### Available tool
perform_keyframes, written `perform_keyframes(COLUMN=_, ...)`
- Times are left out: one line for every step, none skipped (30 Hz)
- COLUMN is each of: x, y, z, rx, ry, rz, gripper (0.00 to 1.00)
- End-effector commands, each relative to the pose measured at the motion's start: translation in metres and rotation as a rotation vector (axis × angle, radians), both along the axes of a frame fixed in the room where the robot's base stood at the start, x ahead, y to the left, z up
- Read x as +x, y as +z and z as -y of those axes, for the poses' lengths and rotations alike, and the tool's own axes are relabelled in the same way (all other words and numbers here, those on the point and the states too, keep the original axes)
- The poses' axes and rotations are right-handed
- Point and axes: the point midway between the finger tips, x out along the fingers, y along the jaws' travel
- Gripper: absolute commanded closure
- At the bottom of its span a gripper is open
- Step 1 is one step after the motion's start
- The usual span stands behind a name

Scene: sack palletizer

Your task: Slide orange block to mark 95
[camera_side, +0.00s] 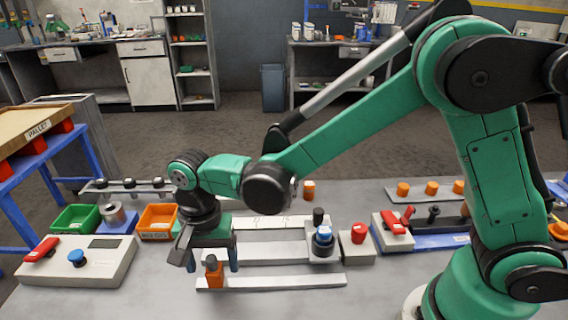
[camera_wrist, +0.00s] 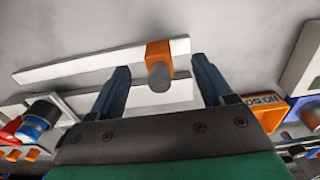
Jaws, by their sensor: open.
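The orange block (camera_side: 214,278) with a dark knob on top sits near the left end of the white front rail (camera_side: 290,282) in the side view. In the wrist view the orange block (camera_wrist: 157,49) is near the rail's right end, with its grey knob (camera_wrist: 159,77) facing the camera. My gripper (camera_side: 213,266) points down over this end of the rail. Its two blue fingers stand apart, one on each side of the block in the wrist view (camera_wrist: 159,64), with gaps visible. Mark 95 cannot be read in either view.
A blue-knobbed unit (camera_side: 322,243) and a red-button box (camera_side: 358,242) stand right of the rails. The table in front is clear.

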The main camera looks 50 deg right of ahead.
Motion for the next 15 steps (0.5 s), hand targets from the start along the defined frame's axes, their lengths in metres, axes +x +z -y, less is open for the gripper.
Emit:
perform_keyframes(x=0.000, y=0.002, z=0.000, rx=0.000, ry=0.000, rz=0.000, gripper=0.27)
perform_keyframes(x=0.000, y=0.003, z=0.000, rx=0.000, ry=0.000, rz=0.000, gripper=0.27)
perform_keyframes(x=0.000, y=0.005, z=0.000, rx=0.000, ry=0.000, rz=0.000, gripper=0.27)
perform_keyframes(x=0.000, y=0.007, z=0.000, rx=0.000, ry=0.000, rz=0.000, gripper=0.27)
perform_keyframes(x=0.000, y=0.008, z=0.000, rx=0.000, ry=0.000, rz=0.000, gripper=0.27)
perform_keyframes(x=0.000, y=0.010, z=0.000, rx=0.000, ry=0.000, rz=0.000, gripper=0.27)
perform_keyframes(x=0.000, y=0.011, z=0.000, rx=0.000, ry=0.000, rz=0.000, gripper=0.27)
perform_keyframes(x=0.000, y=0.012, z=0.000, rx=0.000, ry=0.000, rz=0.000, gripper=0.27)
perform_keyframes(x=0.000, y=0.014, z=0.000, rx=0.000, ry=0.000, rz=0.000, gripper=0.27)
perform_keyframes(x=0.000, y=0.015, z=0.000, rx=0.000, ry=0.000, rz=0.000, gripper=0.27)
perform_keyframes(x=0.000, y=0.017, z=0.000, rx=0.000, ry=0.000, rz=0.000, gripper=0.27)
perform_keyframes(x=0.000, y=0.019, z=0.000, rx=0.000, ry=0.000, rz=0.000, gripper=0.27)
perform_keyframes(x=0.000, y=0.020, z=0.000, rx=0.000, ry=0.000, rz=0.000, gripper=0.27)
perform_keyframes(x=0.000, y=0.021, z=0.000, rx=0.000, ry=0.000, rz=0.000, gripper=0.27)
perform_keyframes(x=0.000, y=0.023, z=0.000, rx=0.000, ry=0.000, rz=0.000, gripper=0.27)
